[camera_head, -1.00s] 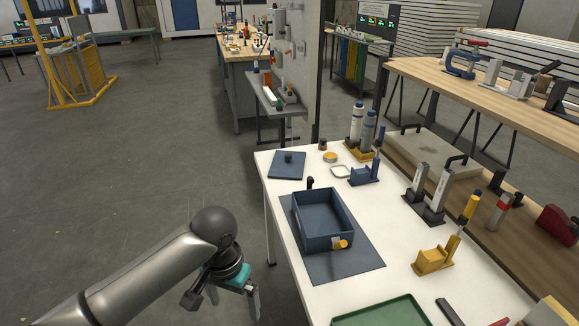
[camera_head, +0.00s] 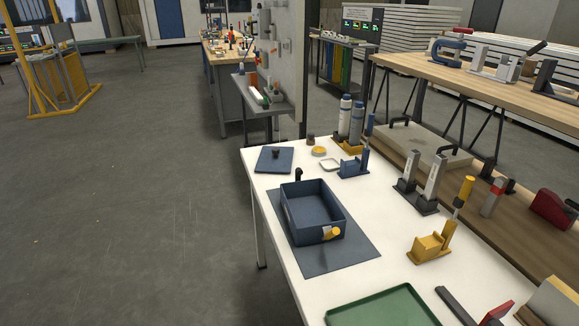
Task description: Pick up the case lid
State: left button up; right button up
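The case lid (camera_head: 268,163) is a flat dark blue-grey plate with a small black knob (camera_head: 276,153) on top. It lies flat at the far left corner of the white table. The open case (camera_head: 311,224), a blue box with a yellow latch piece (camera_head: 331,233) at its front, stands on a dark mat (camera_head: 343,259) nearer to me. Neither of my grippers shows in the head view.
The white table (camera_head: 290,260) also holds a green tray (camera_head: 382,308) in front, blue and white bottles (camera_head: 350,119) behind, a blue holder (camera_head: 353,163), grey upright clamps (camera_head: 424,183) and a yellow block (camera_head: 430,246). Open grey floor (camera_head: 130,220) lies left of the table.

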aim_at(274, 159)
jog(key=i+j+z, duration=0.5)
jog(key=j+z, duration=0.25)
jog(key=i+j+z, duration=0.15)
jog(key=j+z, duration=0.15)
jog(key=j, duration=0.2)
